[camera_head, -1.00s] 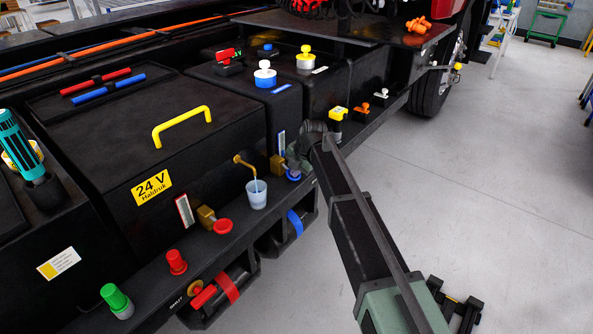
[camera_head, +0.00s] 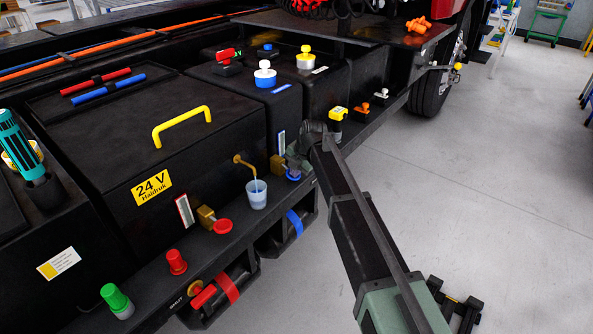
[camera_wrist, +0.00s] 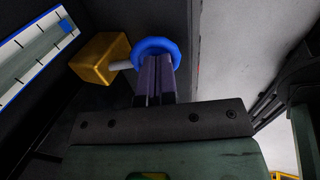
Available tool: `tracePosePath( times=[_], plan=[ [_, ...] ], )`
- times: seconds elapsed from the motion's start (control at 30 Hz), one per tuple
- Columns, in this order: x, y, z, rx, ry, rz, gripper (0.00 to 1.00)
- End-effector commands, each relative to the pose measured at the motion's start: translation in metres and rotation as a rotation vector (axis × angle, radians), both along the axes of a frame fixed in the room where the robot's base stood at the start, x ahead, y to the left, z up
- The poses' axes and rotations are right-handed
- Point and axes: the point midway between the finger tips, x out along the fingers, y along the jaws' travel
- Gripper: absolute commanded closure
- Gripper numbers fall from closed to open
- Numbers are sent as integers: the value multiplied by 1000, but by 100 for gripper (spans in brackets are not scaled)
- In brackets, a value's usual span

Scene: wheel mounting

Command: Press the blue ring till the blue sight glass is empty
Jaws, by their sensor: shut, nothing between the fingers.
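The blue ring (camera_wrist: 157,47) sits on a pin from a brass block (camera_wrist: 100,58) in the wrist view. My gripper (camera_wrist: 154,60) is shut and empty, its fingertips against or just at the ring; exact contact I cannot tell. In the head view the ring (camera_head: 293,177) is partly hidden by my gripper (camera_head: 296,164). The blue-edged sight glass (camera_wrist: 28,52) stands left of the block in the wrist view, with a blue patch at its upper right end. It also shows small in the head view (camera_head: 281,141); its level is unreadable there.
A clear cup (camera_head: 257,195) with pale liquid stands below a brass spout (camera_head: 244,162). Left along the ledge are a red ring (camera_head: 222,226), a red knob (camera_head: 176,262) and a green knob (camera_head: 115,298). A yellow-topped fitting (camera_head: 336,114) stands beyond my gripper.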

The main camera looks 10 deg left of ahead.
Motion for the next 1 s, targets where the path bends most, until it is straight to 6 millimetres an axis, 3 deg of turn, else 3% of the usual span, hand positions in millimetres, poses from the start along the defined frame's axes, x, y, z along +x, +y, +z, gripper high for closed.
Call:
tracePosePath(
  times=[1.0],
  plan=[
    [0, 0, 16, 0, 0, 0, 100]
  ],
)
